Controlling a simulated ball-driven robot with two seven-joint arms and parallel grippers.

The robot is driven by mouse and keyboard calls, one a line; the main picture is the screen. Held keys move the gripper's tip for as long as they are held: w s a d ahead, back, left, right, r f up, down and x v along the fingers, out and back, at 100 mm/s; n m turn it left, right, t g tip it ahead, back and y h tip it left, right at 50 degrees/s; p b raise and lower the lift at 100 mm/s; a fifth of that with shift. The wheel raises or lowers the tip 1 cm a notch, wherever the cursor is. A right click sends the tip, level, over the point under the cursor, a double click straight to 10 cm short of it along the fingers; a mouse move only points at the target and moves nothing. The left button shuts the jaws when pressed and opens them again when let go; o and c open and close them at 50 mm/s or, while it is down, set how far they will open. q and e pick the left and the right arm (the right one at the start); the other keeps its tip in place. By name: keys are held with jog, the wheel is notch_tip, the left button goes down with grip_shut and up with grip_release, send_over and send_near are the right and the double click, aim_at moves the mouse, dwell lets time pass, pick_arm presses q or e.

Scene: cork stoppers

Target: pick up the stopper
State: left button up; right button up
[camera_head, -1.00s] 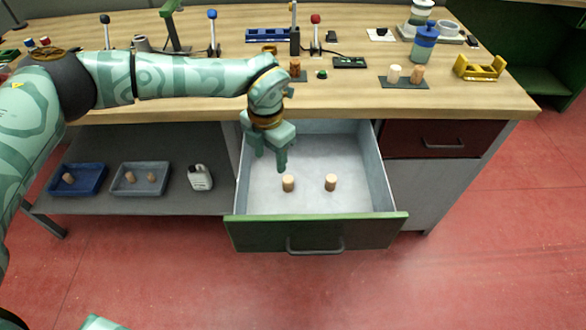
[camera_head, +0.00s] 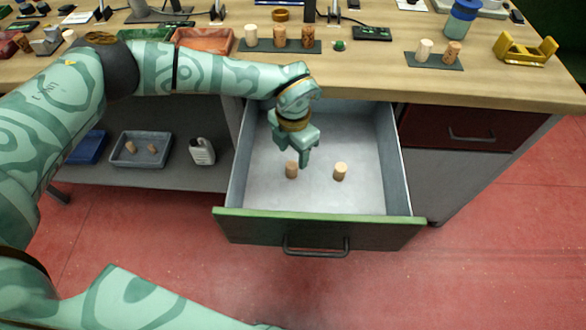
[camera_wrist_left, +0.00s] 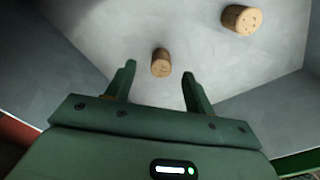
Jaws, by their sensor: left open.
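Two cork stoppers stand in the open drawer (camera_head: 255,190). The left stopper (camera_head: 291,170) also shows in the left wrist view (camera_wrist_left: 161,63), just beyond and between the fingertips. The right stopper (camera_head: 340,172) is at the upper right in the left wrist view (camera_wrist_left: 241,19), outside the fingers. My left gripper (camera_head: 292,150) points down into the drawer, close to the left stopper. My right gripper is not in view.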

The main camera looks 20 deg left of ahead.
aim_at(292, 164)
pick_arm(q)
jog(key=f+b, duration=0.1)
jog(key=f, duration=0.1)
jog(key=s+f+b, duration=0.1)
jog(key=f, duration=0.1)
jog(key=shift+f, duration=0.4)
jog(key=shift+w+f+b, duration=0.1)
jog(key=shift+f+b, duration=0.25)
jog(key=shift+r, duration=0.15)
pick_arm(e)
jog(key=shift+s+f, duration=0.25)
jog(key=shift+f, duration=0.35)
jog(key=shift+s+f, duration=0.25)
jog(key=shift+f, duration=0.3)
pick_arm(q)
jog(key=c, duration=1)
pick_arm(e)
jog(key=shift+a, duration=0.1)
pick_arm(q)
jog(key=shift+r, duration=0.1)
